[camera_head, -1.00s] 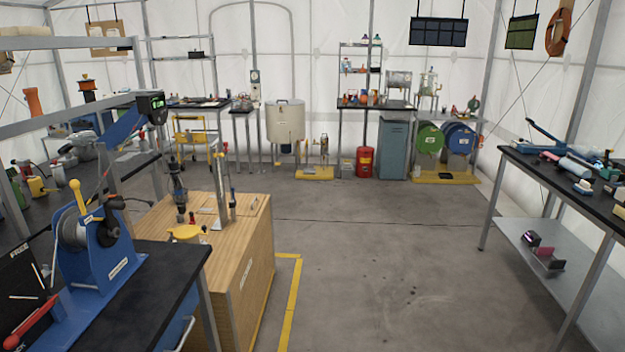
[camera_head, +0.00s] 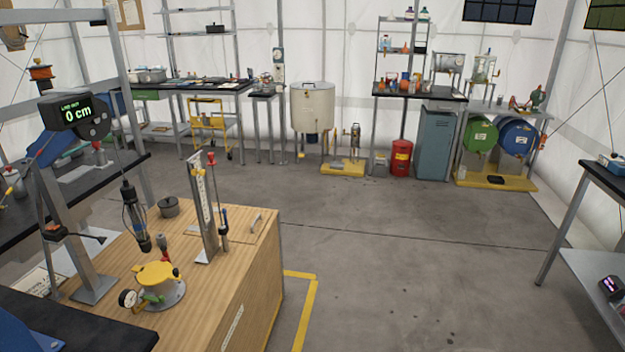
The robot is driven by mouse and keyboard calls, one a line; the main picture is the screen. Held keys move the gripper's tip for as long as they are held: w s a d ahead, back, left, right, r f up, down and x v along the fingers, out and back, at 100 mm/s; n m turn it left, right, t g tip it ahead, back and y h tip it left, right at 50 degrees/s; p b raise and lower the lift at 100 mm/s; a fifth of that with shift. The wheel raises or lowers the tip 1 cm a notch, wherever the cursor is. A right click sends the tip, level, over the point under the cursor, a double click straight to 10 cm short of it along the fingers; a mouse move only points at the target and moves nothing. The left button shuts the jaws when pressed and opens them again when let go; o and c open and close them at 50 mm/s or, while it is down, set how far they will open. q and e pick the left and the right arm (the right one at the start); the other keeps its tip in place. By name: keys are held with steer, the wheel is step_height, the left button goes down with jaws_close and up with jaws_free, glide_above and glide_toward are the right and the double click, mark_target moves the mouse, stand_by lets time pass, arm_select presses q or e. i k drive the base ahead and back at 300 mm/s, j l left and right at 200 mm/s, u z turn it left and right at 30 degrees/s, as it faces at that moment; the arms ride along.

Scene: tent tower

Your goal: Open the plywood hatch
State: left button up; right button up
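A plywood box (camera_head: 245,292) stands at the lower left, its wood top bearing several fittings. On the top's right part, a plywood hatch (camera_head: 248,236) lies flat and looks shut. A small pale handle (camera_head: 256,219) sits on it, close to the upright metal gauge plate. Neither of my grippers shows in this view.
On the box top stand a yellow-capped flange (camera_head: 158,284), a metal gauge plate (camera_head: 205,208) and a dark pot (camera_head: 168,207). A hanging probe (camera_head: 134,215) and readout (camera_head: 67,110) are left of the hatch. Open floor (camera_head: 400,260) lies right of the box.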

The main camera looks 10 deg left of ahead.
mark_target(245, 225)
steer(key=i+l+u, duration=0.1)
steer(key=i, duration=1.55)
